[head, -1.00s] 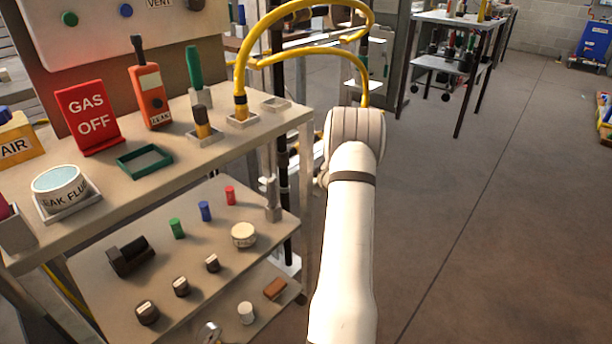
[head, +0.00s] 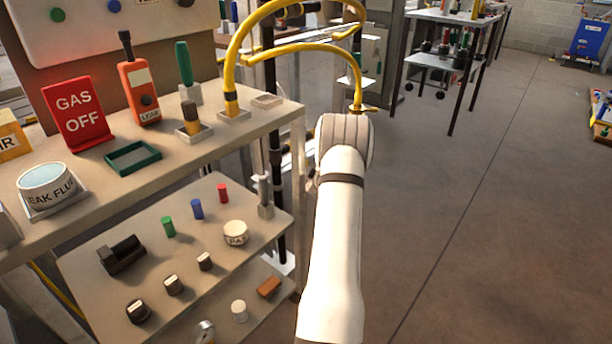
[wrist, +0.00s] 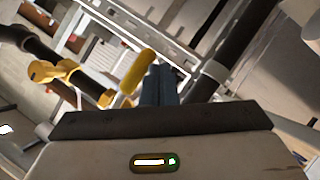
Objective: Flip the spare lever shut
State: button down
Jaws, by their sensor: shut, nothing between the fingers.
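In the wrist view my gripper (wrist: 160,84) shows its closed fingertips pointing away from me, with nothing between them. A yellow lever handle (wrist: 138,70) lies just left of the fingertips; whether they touch it I cannot tell. A yellow valve fitting (wrist: 88,88) sits further left, on a dark pipe (wrist: 28,42). No label shows, so I cannot tell if this is the spare lever. In the head view my arm hides my gripper.
A tool cart stands at left, with a red gas-off sign (head: 77,115) and an orange leak detector (head: 139,92) on its top shelf (head: 100,187).

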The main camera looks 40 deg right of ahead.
jog(key=p+v, duration=0.2)
jog(key=v, duration=0.5)
jog(key=shift+s, duration=0.4)
jog(key=shift+r, duration=0.15)
